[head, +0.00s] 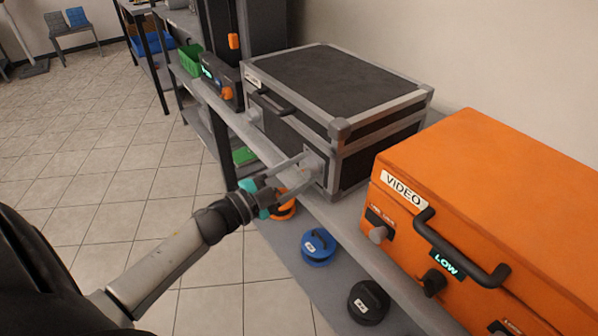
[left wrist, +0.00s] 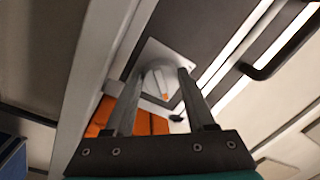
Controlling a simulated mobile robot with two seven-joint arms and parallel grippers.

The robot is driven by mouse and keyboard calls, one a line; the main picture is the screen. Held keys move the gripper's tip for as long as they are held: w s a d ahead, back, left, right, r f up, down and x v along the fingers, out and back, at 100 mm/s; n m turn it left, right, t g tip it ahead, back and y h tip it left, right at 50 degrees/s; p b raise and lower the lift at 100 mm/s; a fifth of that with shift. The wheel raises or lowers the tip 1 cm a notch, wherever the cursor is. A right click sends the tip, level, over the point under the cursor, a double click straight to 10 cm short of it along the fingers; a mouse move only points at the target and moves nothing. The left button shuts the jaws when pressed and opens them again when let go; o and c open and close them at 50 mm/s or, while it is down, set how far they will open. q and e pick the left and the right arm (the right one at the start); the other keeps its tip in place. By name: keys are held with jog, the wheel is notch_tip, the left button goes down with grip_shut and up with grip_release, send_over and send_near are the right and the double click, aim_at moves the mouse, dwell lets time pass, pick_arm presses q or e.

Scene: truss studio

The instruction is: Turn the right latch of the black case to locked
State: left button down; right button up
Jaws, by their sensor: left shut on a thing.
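The black case (head: 345,82) with grey metal edges stands on the shelf in the head view. Its right latch (head: 316,163) is on a pale plate low on the front, near the right corner. In the left wrist view the latch (left wrist: 159,80) is a round grey knob with a small orange mark, on a square plate. My left gripper (head: 300,173) reaches in from the left and is shut on this latch. In the left wrist view its fingers (left wrist: 161,77) stand on either side of the knob. My right gripper is not in view.
The case's handle (head: 272,103) and left latch (head: 254,113) are farther left. An orange VIDEO case (head: 500,190) stands close on the right. Blue (head: 318,246) and black (head: 369,302) reels lie on the lower shelf. The tiled floor (head: 100,160) at left is clear.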

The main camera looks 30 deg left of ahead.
pick_arm(q)
jog(key=m, duration=0.3)
jog(key=shift+a+m+h, duration=0.1)
jog(key=shift+m+h, duration=0.3)
jog(key=shift+m, duration=0.6)
jog(key=m+b, duration=0.1)
jog(key=m, duration=0.1)
jog(key=shift+m, duration=0.3)
jog(key=shift+r+m, duration=0.1)
jog(key=shift+m, duration=1.1)
jog(key=shift+h, duration=0.3)
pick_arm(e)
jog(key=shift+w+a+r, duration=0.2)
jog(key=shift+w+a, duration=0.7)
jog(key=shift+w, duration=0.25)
pick_arm(q)
jog(key=shift+m, duration=0.3)
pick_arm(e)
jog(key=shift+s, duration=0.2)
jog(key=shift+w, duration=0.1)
pick_arm(q)
jog(key=c, duration=0.6)
grip_release()
jog(key=o, duration=0.4)
jog(key=shift+c, duration=0.2)
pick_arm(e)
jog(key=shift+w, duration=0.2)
